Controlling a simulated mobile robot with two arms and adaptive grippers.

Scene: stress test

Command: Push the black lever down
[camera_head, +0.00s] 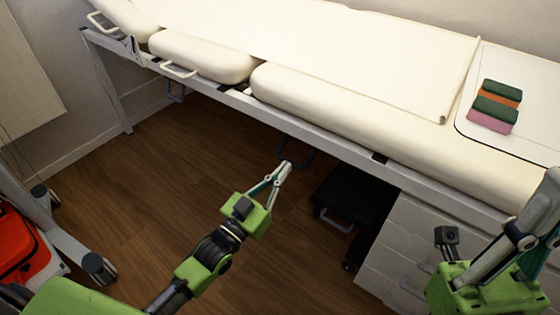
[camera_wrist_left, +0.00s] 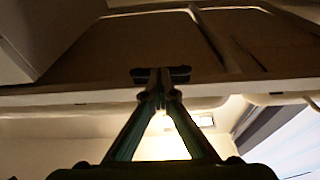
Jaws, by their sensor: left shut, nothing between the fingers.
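The black lever (camera_head: 296,155) is a dark looped bar hanging under the front edge of the white treatment bed (camera_head: 330,160). My left gripper (camera_head: 285,168) is shut and empty, with its fingertips right beside the lever. In the left wrist view a dark bar, likely the lever (camera_wrist_left: 180,74), shows at the fingertips (camera_wrist_left: 160,80), which partly cover it. I cannot tell whether they touch. My right gripper (camera_head: 545,205) is at the right edge, away from the lever. Its tips are cut off or unclear.
A black wheeled stool (camera_head: 350,200) and a white drawer cabinet (camera_head: 395,245) stand under the bed. Folded towels (camera_head: 495,106) lie on top. A similar dark loop (camera_head: 176,92) hangs farther left. A red case (camera_head: 22,245) is at lower left. The wooden floor between is clear.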

